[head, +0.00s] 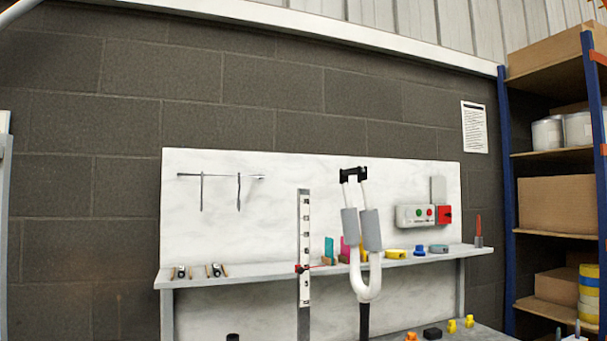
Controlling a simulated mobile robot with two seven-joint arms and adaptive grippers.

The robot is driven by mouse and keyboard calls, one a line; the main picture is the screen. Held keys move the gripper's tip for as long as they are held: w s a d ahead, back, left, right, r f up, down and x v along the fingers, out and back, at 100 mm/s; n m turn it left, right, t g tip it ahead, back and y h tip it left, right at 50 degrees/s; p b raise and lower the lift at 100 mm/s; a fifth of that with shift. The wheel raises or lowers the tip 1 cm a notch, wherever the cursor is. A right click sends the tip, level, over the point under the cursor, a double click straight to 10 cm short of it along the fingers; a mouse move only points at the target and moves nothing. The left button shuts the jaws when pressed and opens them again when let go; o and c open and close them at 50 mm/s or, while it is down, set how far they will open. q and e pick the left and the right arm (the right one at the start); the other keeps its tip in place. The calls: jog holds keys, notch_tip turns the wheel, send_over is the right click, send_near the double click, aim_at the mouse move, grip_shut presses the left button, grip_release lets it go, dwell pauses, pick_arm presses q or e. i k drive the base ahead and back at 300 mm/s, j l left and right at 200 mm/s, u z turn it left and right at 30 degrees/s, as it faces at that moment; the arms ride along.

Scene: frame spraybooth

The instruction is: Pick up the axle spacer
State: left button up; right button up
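A white fork (366,285) stands upside down on a dark post, with grey sleeves (371,230) around both legs. A black spool-like piece (354,175) bridges the two fork tips at the top; it looks like the axle spacer, though I cannot be sure. Neither of my grippers shows in the head view, so I cannot see what they hold.
A grey shelf (230,277) with small parts runs along the white back panel. An upright ruler (304,262) stands left of the fork. Small yellow pieces (469,321) and a black block (432,333) lie on the lower table. A blue-framed rack (508,200) is at right.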

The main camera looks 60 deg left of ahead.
aim_at(352, 172)
jog(key=u, duration=1.5)
